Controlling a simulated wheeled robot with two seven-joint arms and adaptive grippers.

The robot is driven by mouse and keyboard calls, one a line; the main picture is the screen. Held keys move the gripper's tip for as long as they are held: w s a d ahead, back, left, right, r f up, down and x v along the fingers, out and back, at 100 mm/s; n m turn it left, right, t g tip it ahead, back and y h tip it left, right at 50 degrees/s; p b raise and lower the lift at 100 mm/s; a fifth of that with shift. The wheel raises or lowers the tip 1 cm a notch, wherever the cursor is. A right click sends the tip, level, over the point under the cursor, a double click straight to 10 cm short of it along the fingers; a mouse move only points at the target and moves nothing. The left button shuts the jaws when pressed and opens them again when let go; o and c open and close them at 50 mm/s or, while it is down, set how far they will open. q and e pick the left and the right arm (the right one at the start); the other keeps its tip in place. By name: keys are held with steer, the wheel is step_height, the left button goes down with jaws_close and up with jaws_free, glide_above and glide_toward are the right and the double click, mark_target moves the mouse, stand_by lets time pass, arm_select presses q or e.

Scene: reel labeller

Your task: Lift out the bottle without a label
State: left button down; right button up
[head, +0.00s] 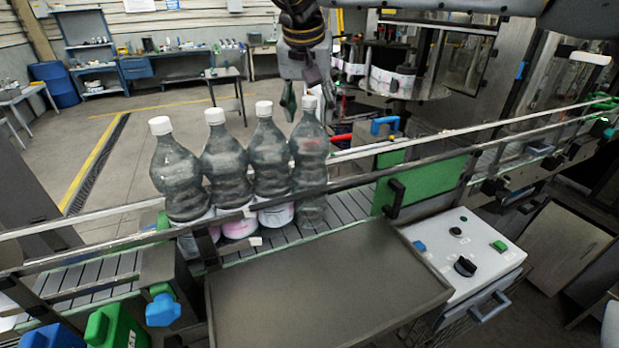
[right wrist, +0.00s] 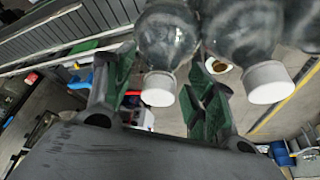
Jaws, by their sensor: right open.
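A row of several clear bottles with white caps stands upright on the conveyor in the head view. The rightmost bottle (head: 310,150) shows clear plastic down to its base, with no label. The bottle to its left (head: 268,150) and the others further left carry pale pink and white labels low down. My right gripper (head: 307,96) is open at the cap of the unlabelled bottle. In the right wrist view, that bottle's cap (right wrist: 158,88) appears between the spread green-tipped fingers (right wrist: 160,95), and I see no grip on it. My left gripper is not in view.
A guard rail (head: 370,178) runs along the near side of the conveyor (head: 75,285). A grey tray (head: 330,290) and a control box (head: 465,250) stand in front. A neighbouring bottle (right wrist: 243,40) is close beside the fingers. A green plate (head: 430,183) stands to the right.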

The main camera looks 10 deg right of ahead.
steer(key=shift+c, duration=0.2)
steer(key=shift+s, duration=0.1)
jaws_close()
stand_by(0.4)
